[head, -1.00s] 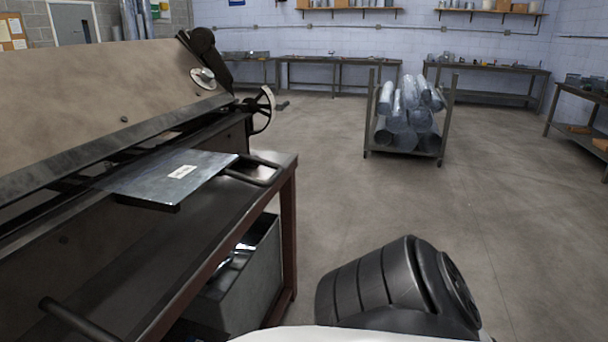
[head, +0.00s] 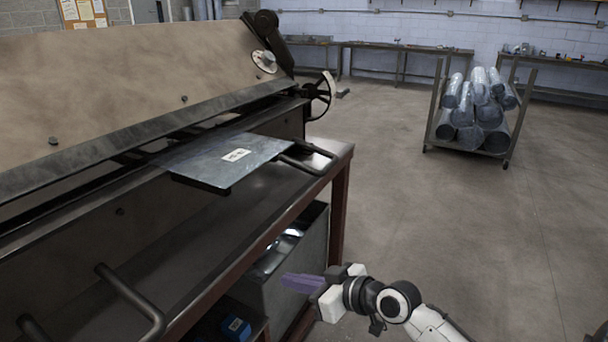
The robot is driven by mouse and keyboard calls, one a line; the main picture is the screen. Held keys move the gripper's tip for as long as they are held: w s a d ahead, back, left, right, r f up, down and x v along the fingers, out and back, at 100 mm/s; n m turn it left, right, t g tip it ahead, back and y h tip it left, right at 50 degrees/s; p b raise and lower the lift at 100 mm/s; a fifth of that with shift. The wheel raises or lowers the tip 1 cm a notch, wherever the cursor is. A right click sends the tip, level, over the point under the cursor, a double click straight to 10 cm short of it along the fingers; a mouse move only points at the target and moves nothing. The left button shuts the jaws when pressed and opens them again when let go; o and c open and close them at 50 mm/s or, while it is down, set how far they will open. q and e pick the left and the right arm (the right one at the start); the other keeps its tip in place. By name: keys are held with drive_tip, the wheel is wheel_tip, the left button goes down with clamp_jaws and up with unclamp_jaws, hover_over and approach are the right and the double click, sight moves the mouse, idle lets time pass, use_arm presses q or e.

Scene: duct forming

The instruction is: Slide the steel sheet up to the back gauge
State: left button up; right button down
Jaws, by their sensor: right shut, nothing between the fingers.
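The steel sheet (head: 205,162) is a flat grey plate with a white label. It lies at the front of the large folding machine (head: 130,60), and its far edge goes in under the machine's beam. The back gauge cannot be made out; the beam and upper body hide what lies behind. My right gripper (head: 301,283) has purple fingers, shut and empty. In the picture it is below and to the right of the sheet, by the bench's front edge and apart from the sheet. My left gripper is out of view.
Bent bar handles (head: 135,302) stick out along the machine's front. A handwheel (head: 320,95) is at its far end. A grey bin (head: 290,262) stands under the bench. A rack of ducts (head: 478,115) stands on the open floor at right.

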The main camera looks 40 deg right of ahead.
drive_tip(key=w+d+r+n+t+y, duration=0.1)
drive_tip(key=w+d+r, duration=0.1)
drive_tip(key=r, duration=0.5)
drive_tip(key=w+d+r+t+y, duration=0.1)
drive_tip(key=w+r, duration=0.1)
drive_tip(key=r, duration=0.4)
drive_tip(key=n+t+y, duration=0.1)
drive_tip(key=t, duration=0.1)
approach(265, 162)
drive_tip(key=w, duration=0.2)
drive_tip(key=p+x, duration=0.1)
drive_tip(key=x, duration=0.1)
drive_tip(key=p+x, duration=0.1)
drive_tip(key=x, duration=0.1)
drive_tip(key=shift+w+a, duration=0.25)
drive_tip(key=shift+a, duration=0.15)
drive_tip(key=shift+w, duration=0.1)
